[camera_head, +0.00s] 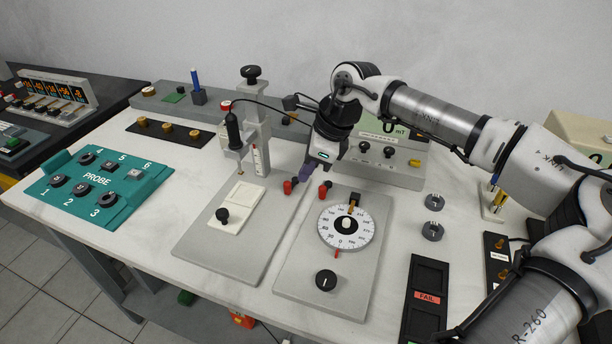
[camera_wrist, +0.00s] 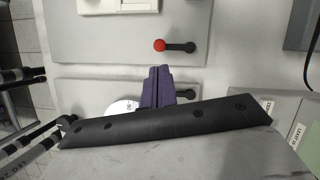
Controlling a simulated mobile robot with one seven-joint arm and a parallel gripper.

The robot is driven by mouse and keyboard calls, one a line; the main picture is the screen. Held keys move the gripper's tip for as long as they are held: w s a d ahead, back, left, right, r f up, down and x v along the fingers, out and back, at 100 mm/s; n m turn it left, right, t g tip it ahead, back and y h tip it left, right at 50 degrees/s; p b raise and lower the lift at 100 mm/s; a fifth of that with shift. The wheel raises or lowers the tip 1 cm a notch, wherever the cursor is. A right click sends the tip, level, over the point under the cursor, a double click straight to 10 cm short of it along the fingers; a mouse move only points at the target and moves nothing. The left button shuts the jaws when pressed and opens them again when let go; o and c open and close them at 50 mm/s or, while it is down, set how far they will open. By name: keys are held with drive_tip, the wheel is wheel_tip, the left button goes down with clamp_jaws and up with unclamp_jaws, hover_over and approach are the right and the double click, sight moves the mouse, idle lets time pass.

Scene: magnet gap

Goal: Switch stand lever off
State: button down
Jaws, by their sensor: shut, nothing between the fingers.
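The stand (camera_head: 238,232) is a grey plate with an upright column, on the table's middle. A small lever (camera_head: 288,187) with a red knob and a black pivot end sits near the plate's right edge; in the wrist view the lever (camera_wrist: 175,46) shows fully, red knob to the left. A similar red lever (camera_head: 323,190) is on the dial plate beside it; in the wrist view only its black end (camera_wrist: 187,93) shows, the rest hidden behind my fingers. My gripper (camera_head: 306,173) is shut and empty, its purple fingertips (camera_wrist: 158,70) between the two levers.
The dial plate (camera_head: 298,290) carries a round white dial (camera_head: 346,226) and black knob. A teal probe box (camera_head: 103,188) lies at the left. A meter box (camera_head: 385,165) stands behind, two dark rings and a FAIL tray (camera_head: 426,297) to the right.

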drive_tip(key=v, duration=1)
drive_tip(key=shift+r, duration=0.25)
